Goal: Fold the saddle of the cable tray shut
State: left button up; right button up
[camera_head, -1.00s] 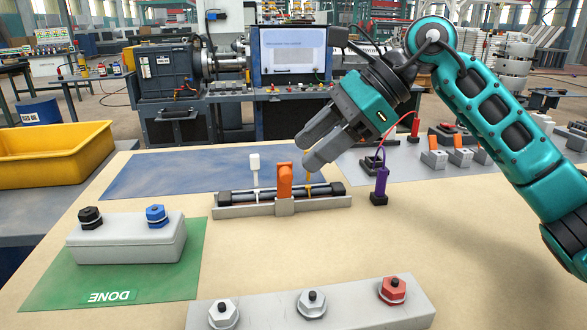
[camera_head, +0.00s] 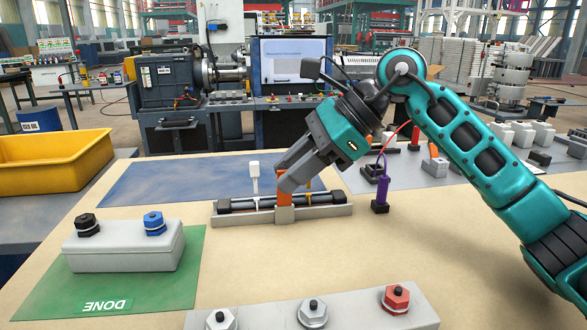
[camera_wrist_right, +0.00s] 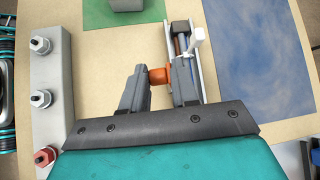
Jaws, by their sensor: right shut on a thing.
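The cable tray (camera_head: 325,211) is a long, low grey channel with dark cable lying along it, in the middle of the table. Its orange saddle (camera_head: 284,201) stands upright at the tray's middle. My right gripper (camera_head: 287,180) reaches down from the upper right and is shut on the upper part of the saddle. In the right wrist view the orange saddle (camera_wrist_right: 159,76) shows between the two fingers, with the tray (camera_wrist_right: 197,75) running past the right finger. My left gripper is not in view.
A white upright tie (camera_head: 254,175) and a yellow one (camera_head: 309,189) flank the saddle. A purple tool (camera_head: 381,190) stands right of the tray. A grey box (camera_head: 125,249) sits on the green DONE mat (camera_head: 185,285). A block with nuts (camera_head: 265,318) lies in front.

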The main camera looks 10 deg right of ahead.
jog(key=shift+s, duration=0.15)
grip_shut()
jog(key=shift+f, duration=0.1)
pick_arm(q)
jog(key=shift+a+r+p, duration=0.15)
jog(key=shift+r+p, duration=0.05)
jog(key=shift+p, duration=0.35)
pick_arm(e)
jog(key=shift+g, duration=0.3)
